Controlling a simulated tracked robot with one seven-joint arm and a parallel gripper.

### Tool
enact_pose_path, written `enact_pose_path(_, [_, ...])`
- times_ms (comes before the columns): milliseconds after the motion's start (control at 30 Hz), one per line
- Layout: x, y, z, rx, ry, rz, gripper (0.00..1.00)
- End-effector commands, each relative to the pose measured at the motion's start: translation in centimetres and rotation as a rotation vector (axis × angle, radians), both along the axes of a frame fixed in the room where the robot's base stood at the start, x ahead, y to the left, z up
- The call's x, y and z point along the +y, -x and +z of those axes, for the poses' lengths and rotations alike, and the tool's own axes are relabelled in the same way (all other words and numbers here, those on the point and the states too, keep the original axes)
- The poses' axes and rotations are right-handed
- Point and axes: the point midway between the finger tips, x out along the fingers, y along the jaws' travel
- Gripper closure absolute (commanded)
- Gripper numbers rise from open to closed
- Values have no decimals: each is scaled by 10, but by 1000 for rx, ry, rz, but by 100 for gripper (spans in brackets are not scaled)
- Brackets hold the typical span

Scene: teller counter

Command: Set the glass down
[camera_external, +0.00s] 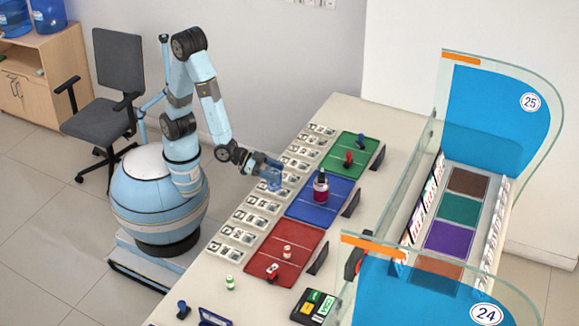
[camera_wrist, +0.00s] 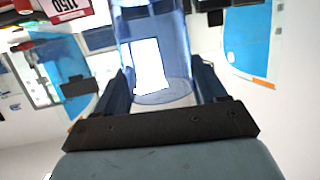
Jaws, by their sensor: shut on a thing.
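The glass (camera_external: 272,180) is a clear blue tumbler at the end of my arm, over the counter (camera_external: 397,119) near the left edge of the blue mat (camera_external: 334,192). My gripper (camera_external: 265,171) is shut on it from the side. In the wrist view the glass (camera_wrist: 153,50) stands between the two dark fingers of my gripper (camera_wrist: 164,85), with a bright white patch showing through it. I cannot tell whether its base touches the surface below.
A dark bottle with a red band (camera_external: 320,187) stands on the blue mat, just right of the glass. Red (camera_external: 298,243) and green (camera_external: 347,146) mats with small items lie on either side. Rows of printed notes (camera_external: 245,220) line the near edge. Glass partitions (camera_external: 398,195) stand at right.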

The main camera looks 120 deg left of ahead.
Motion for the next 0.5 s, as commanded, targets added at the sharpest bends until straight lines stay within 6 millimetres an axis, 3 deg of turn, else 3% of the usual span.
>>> enact_pose_path(33, [23, -2, 1, -2, -1, 61, 91])
enact_pose_path(300, [140, 4, 4, -5, 0, 381, 91])
enact_pose_path(500, [203, 20, 5, -8, 2, 562, 91])
